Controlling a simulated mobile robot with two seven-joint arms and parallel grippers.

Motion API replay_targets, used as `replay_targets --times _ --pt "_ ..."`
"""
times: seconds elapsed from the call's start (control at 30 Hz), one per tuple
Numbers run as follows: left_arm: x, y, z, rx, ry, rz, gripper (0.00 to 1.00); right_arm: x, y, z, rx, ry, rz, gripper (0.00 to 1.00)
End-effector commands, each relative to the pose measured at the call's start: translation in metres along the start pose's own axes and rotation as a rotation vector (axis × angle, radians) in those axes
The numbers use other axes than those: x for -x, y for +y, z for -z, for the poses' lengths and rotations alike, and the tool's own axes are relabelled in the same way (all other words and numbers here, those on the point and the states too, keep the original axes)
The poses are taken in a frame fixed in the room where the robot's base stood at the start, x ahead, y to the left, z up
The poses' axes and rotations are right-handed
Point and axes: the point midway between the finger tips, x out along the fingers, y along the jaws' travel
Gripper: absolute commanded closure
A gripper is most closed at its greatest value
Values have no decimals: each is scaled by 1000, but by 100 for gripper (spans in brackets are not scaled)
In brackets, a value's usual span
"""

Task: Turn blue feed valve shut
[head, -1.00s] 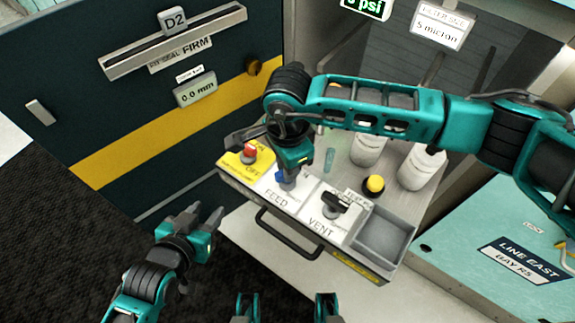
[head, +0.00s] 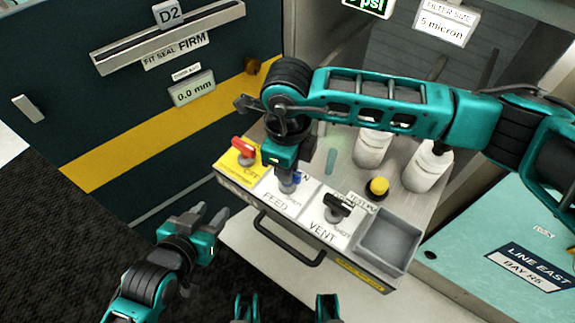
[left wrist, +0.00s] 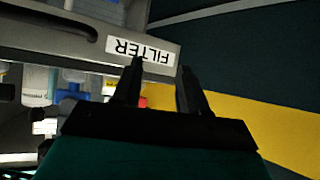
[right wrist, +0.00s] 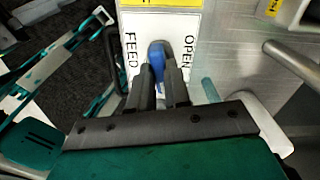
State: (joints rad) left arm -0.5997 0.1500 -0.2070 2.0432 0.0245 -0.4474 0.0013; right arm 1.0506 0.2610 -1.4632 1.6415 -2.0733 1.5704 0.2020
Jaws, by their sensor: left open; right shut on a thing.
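The blue feed valve (head: 289,184) sits on the white FEED panel of the grey box, mostly hidden by my right gripper in the head view. In the right wrist view its blue handle (right wrist: 157,60) lies between the fingertips, with FEED lettering on the left and OPEN on the right. My right gripper (right wrist: 165,82) points down and is shut on this handle. My left gripper (head: 212,220) is open and empty, in front of the box's left side. Its spread fingers also show in the left wrist view (left wrist: 161,68).
A red switch (head: 243,148) on a yellow plate stands left of the valve. The black vent handle (head: 338,204), yellow button (head: 377,186), empty grey tray (head: 388,240) and white bottles (head: 428,166) stand to the right. A black bar handle (head: 288,242) juts from the front.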

Motion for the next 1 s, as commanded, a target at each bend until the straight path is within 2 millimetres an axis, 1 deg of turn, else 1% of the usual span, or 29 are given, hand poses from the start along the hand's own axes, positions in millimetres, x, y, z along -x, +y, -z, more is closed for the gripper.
replay_targets --times 0.2,0.4,0.97,1.0 --pt "-2 0 -1 0 1 -1 57 0 0 1 -129 2 1 100" --pt "-3 0 -1 0 3 -1 57 0 0 1 -196 2 1 100" --pt "-3 0 0 1 2 -1 57 1 0 0 -227 2 0 100" --pt "-3 0 0 1 2 -1 57 1 0 0 -227 2 0 81"
